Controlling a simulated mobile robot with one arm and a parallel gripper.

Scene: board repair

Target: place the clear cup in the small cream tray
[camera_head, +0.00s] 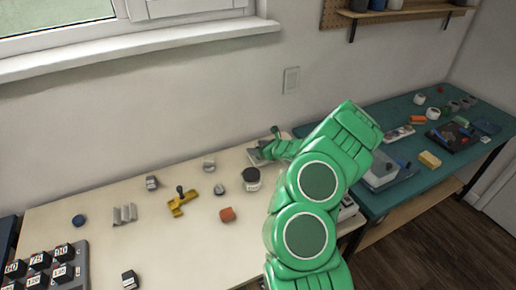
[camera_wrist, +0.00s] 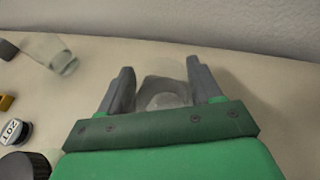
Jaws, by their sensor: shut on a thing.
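The clear cup (camera_wrist: 165,82) is between the two grey fingers of my gripper (camera_wrist: 160,88) in the wrist view. My gripper is shut on it near the pale table's back edge, by the wall. In the head view my gripper (camera_head: 268,144) shows as dark fingers beyond the green arm, and the held cup is hard to make out. A second clear cup (camera_wrist: 48,54) lies tilted or on its side to the left in the wrist view. I cannot make out the small cream tray for certain in either view.
A teal table (camera_head: 400,200) with several parts stands at the right. The pale table's front middle is fairly clear.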

